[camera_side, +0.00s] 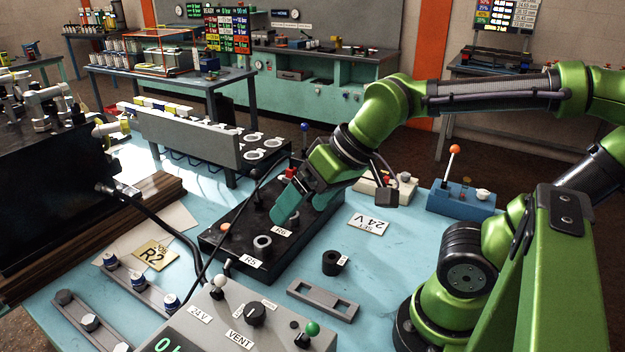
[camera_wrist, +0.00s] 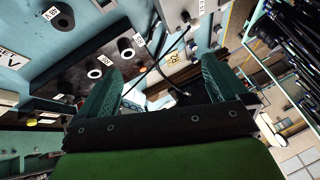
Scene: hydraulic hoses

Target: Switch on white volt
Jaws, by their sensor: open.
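A grey console (camera_side: 245,325) stands at the front of the side view. A white-knobbed lever (camera_side: 220,283) rises from its top left, beside a label reading 24 V (camera_side: 199,315). A black dial (camera_side: 256,313), a VENT label and a green-knobbed lever (camera_side: 311,329) are to its right. My gripper (camera_side: 303,212) is open and empty, above the black hose panel (camera_side: 222,240), behind and apart from the console. In the wrist view, its two green fingers (camera_wrist: 160,85) are spread with nothing between them. Whether the white lever is on or off is unclear.
A grey slotted plate (camera_side: 323,300) and a black ring (camera_side: 331,263) lie on the blue table. A blue box (camera_side: 460,198) with an orange-knobbed lever stands right. A dark hose (camera_side: 160,220) arcs left of the panel. The yellow R2 card (camera_side: 154,254) lies left.

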